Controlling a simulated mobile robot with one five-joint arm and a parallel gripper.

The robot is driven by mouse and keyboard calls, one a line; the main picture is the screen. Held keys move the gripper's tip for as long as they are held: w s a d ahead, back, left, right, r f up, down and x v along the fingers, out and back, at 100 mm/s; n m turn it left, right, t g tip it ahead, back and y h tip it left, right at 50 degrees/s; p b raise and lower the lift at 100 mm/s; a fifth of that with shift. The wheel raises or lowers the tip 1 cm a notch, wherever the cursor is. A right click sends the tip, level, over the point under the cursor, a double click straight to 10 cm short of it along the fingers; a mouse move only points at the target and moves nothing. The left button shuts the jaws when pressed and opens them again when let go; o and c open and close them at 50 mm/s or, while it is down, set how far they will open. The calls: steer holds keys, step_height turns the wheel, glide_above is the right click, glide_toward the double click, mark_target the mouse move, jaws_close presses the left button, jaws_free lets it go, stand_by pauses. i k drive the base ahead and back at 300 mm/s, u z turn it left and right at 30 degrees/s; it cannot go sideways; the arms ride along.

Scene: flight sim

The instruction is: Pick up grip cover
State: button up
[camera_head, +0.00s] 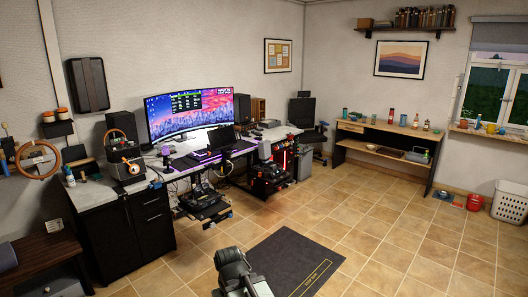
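I cannot pick out a grip cover in this view. Small items on the desk and on the far shelf table are too small to tell. A dark grey part of my own arm stands at the bottom centre over the floor. No gripper fingers show, and nothing is seen held. The long desk (185,161) with a wide curved monitor (190,112) runs along the left wall.
A black cabinet (150,222) stands at the left. A wooden-topped table (385,128) with several small colourful items is at the back right. A white basket (510,204) and a red bowl (474,202) are on the floor. A dark mat (295,262) lies ahead; the tiled floor is mostly clear.

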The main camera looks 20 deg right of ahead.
mark_target(264, 145)
steer(key=u, duration=0.05)
steer(key=k, duration=1.05)
steer(key=z, duration=0.75)
steer(key=i, duration=1.85)
steer(key=z, duration=0.6)
steer(key=i, duration=2.3)
steer(key=u, duration=0.75)
steer(key=i, duration=1.25)
steer(key=u, duration=1.25)
steer(key=i, duration=0.85)
steer(key=u, duration=0.5)
steer(key=k, duration=0.75)
steer(key=u, duration=0.5)
steer(key=i, duration=0.1)
steer(key=z, duration=0.35)
